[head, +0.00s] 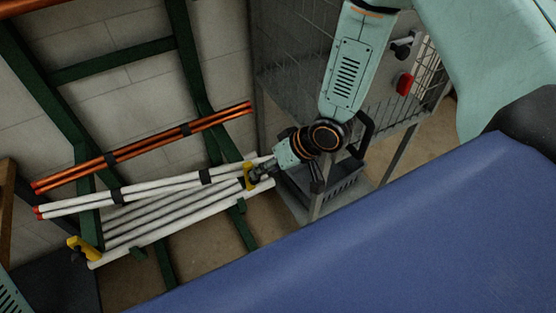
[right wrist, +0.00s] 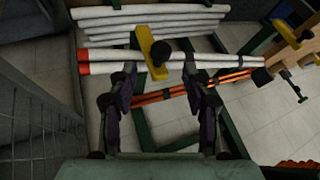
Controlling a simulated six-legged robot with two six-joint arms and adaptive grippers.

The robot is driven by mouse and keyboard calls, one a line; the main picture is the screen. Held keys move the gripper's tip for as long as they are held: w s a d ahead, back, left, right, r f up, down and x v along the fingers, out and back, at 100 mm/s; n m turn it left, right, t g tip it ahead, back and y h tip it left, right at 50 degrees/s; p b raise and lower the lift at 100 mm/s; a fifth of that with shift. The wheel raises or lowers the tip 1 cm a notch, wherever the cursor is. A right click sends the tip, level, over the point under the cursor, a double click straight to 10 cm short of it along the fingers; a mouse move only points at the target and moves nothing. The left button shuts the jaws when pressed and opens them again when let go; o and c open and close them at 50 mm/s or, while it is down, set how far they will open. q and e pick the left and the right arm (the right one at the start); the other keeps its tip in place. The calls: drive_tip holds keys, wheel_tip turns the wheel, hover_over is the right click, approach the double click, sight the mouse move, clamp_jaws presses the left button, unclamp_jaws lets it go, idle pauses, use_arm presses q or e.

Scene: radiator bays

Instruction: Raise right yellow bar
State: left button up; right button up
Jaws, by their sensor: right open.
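The right yellow bar (head: 249,176) stands across the right end of the white tubes (head: 150,193) in the head view. My right gripper (head: 260,172) is at this bar, its fingers partly overlapping it in that view. In the right wrist view the yellow bar (right wrist: 150,50), with a black knob, crosses the red-ended white tubes (right wrist: 110,62). My right gripper (right wrist: 160,80) is open there, with the bar's lower end between and slightly beyond its fingertips; contact cannot be told. Another yellow bar (head: 78,247) sits at the far left end of the rack. My left gripper is not visible.
Orange tubes (head: 150,147) run above the white ones on the green frame (head: 55,105). A wire cage cabinet (head: 290,65) with a red switch (head: 404,84) stands close to my right arm. A large blue surface (head: 400,235) fills the lower right.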

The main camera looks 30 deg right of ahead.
drive_tip(key=v, duration=0.5)
drive_tip(key=shift+w, duration=0.15)
idle(0.4)
drive_tip(key=s+d+f+m+g+h+b, duration=0.1)
drive_tip(key=s+f+g+h+b, duration=0.3)
drive_tip(key=s+f+b, duration=1.1)
drive_tip(key=s+f+g, duration=0.1)
drive_tip(key=s+f, duration=0.8)
drive_tip(key=f, duration=0.3)
drive_tip(key=shift+s+d+m+h, duration=0.3)
drive_tip(key=shift+m+h, duration=0.1)
